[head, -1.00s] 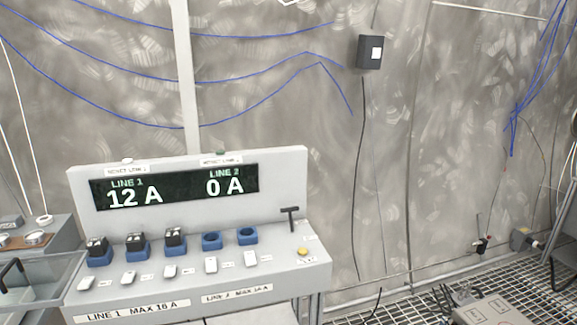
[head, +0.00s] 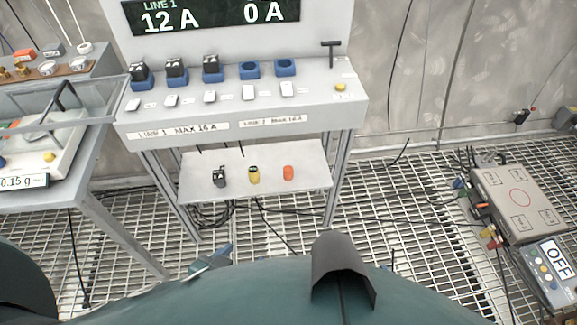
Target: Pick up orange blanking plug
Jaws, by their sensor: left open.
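The orange blanking plug (head: 288,173) stands on the white lower shelf (head: 235,193) under the panel, at the right end of a row of three things. A yellow-and-dark plug (head: 254,175) stands to its left, and a black plug (head: 219,177) further left. My left gripper (head: 208,264) shows only partly, low in the picture beyond my teal body. It is open and empty, below and left of the orange plug, well apart from it. My right gripper is not in view.
The panel desk (head: 240,126) with blue sockets overhangs the shelf, and its legs flank it. A side table (head: 85,190) with a scale stands left. A grey box (head: 520,204) and cables lie on the grated floor at right. The shelf's front edge is clear.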

